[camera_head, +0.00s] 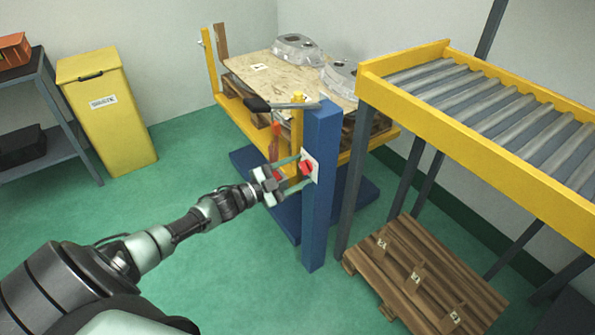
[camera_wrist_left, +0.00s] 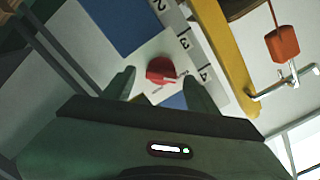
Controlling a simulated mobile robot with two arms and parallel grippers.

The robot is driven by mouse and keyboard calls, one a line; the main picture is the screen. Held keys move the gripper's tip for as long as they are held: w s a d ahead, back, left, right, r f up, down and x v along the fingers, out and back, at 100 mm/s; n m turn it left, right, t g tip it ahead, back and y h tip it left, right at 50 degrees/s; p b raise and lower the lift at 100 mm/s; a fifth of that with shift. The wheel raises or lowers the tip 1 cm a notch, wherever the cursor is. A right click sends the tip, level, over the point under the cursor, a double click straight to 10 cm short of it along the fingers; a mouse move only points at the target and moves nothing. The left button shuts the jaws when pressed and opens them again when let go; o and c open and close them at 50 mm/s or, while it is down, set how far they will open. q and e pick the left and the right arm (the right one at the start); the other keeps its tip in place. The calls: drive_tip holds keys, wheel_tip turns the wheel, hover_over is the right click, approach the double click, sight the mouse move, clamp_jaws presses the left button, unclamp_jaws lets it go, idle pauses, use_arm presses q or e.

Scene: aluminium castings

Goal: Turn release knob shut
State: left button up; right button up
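The release knob (camera_head: 307,167) is small and red, on a white plate (camera_head: 316,163) fixed to the blue post (camera_head: 321,215). In the left wrist view the red knob (camera_wrist_left: 160,70) shows a pale pointer edge, near a strip of printed numbers (camera_wrist_left: 185,42). My left gripper (camera_head: 301,170) is in front of the plate, with its fingers spread on either side of the knob. In the left wrist view the fingers (camera_wrist_left: 161,85) stand apart with gaps to the knob; contact is not visible. My right gripper is not in view.
A yellow lift frame carries a wooden board (camera_head: 262,72) with metal castings (camera_head: 297,48). A black-handled lever (camera_head: 258,104) and hanging red piece (camera_head: 275,142) are close above my gripper. A roller conveyor (camera_head: 480,95) and a pallet (camera_head: 425,275) stand right. Green floor is open at left.

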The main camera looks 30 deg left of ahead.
use_arm(q)
drive_tip(key=shift+s, duration=0.15)
drive_tip(key=p+v, duration=0.1)
drive_tip(key=v, duration=0.6)
drive_tip(key=shift+s, duration=0.25)
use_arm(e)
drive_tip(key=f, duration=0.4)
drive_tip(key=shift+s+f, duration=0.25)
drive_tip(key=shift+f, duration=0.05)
use_arm(q)
drive_tip(key=shift+a+f, duration=0.1)
